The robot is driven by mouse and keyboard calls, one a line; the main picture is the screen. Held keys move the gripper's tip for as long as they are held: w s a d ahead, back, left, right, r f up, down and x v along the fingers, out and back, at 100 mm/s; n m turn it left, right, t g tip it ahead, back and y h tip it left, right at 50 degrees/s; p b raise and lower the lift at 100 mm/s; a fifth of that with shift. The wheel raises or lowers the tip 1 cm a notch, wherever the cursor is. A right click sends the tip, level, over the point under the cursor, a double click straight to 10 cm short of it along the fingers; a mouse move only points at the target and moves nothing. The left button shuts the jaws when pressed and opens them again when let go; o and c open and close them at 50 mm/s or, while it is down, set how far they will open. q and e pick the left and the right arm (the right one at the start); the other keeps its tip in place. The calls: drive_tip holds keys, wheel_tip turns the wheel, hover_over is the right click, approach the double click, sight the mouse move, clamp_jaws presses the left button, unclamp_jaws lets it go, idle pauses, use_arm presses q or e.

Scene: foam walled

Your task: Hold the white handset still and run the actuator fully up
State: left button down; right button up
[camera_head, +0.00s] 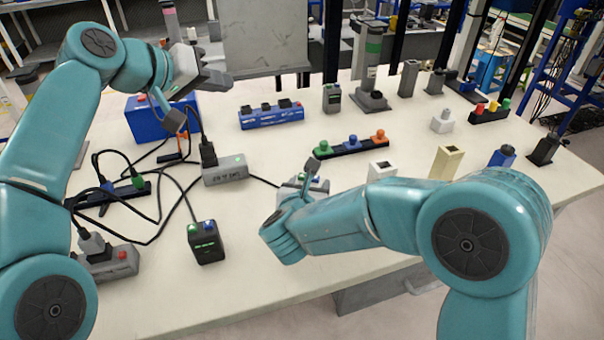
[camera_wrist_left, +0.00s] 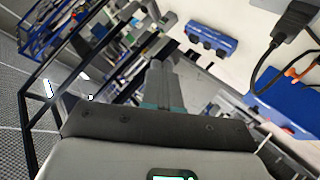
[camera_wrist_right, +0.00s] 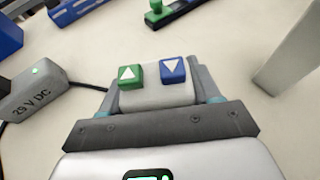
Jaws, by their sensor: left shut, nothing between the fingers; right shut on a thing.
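The white handset (camera_wrist_right: 155,97) has a green up-arrow button (camera_wrist_right: 130,74) and a blue down-arrow button (camera_wrist_right: 173,69). My right gripper (camera_head: 303,182) is shut on the handset, one finger at each side, with both buttons uncovered. In the head view the handset is partly hidden by my right gripper. A dark cable runs from it towards a grey 29 V DC box (camera_head: 225,170). My left gripper (camera_head: 176,122) is shut and empty, raised over the back left of the table, well away from the handset. I cannot tell which upright column is the actuator.
A column with a green band (camera_head: 371,62) stands at the back. A black box with two buttons (camera_head: 206,242) and a power strip (camera_head: 108,262) lie front left among loose cables. A strip of coloured buttons (camera_head: 351,146) lies behind the handset. A cream block (camera_head: 446,162) stands to the right.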

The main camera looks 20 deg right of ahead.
use_arm(q)
drive_tip(key=s+d+f+m+g, duration=0.1)
drive_tip(key=s+d+f+g, duration=0.1)
drive_tip(key=s+d, duration=0.2)
drive_tip(key=s+d+f+m+g+y, duration=0.1)
drive_tip(key=s+d+f+m+g, duration=0.1)
drive_tip(key=d, duration=0.6)
drive_tip(key=shift+s+f+g, duration=0.3)
drive_tip(key=shift+s+f, duration=0.4)
drive_tip(key=shift+s, duration=0.2)
drive_tip(key=shift+f, duration=0.1)
hover_over(297, 180)
drive_tip(key=shift+f, duration=4.25)
drive_tip(key=shift+f, duration=0.45)
drive_tip(key=shift+f, duration=0.5)
idle(0.5)
